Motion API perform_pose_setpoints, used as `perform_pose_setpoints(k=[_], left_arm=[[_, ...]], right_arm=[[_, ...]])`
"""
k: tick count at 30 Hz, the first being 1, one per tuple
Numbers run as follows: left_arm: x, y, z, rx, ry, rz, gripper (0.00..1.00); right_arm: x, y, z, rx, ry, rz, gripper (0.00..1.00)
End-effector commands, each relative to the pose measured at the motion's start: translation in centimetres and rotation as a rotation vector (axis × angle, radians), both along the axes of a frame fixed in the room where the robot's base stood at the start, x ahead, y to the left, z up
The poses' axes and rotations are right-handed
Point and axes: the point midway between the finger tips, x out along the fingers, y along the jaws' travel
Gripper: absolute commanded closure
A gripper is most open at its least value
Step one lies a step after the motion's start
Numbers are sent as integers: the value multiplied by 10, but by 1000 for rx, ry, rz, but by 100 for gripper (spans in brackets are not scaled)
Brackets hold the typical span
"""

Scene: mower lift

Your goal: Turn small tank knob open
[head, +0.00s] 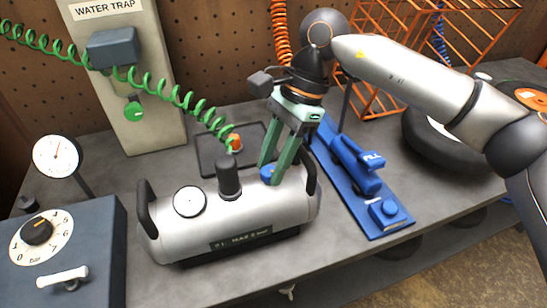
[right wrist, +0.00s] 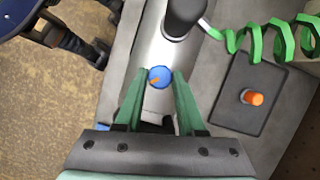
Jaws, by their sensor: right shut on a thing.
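The small silver tank (head: 300,207) lies on the grey bench, with a dark handle at each end. It has a white round gauge (head: 189,201), a dark upright cylinder (head: 229,178) and a blue knob (head: 268,173) on top. My right gripper (head: 269,170) points down with its green fingers shut on the knob. In the right wrist view, the blue knob (right wrist: 160,77) shows between the fingertips (right wrist: 161,78), with an orange mark lying at a slant on it. The fingers cover part of the knob in the head view. My left gripper is not in view.
A blue stand (head: 360,180) is close right of the tank. Behind the tank is a dark tray (head: 213,158) with an orange-topped fitting. A green coiled hose (head: 185,98) hangs across the left. A regulator box (head: 95,265) stands at left, an orange rack (head: 385,95) behind.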

Motion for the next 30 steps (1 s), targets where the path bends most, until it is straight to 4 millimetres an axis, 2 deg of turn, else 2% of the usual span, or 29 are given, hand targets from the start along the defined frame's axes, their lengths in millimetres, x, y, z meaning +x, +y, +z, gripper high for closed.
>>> perform_pose_setpoints(k=[18,30], left_arm=[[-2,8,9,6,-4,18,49],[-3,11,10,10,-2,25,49]], right_arm=[[2,4,2,1,1,552,100],[3,5,1,2,-2,737,100]])
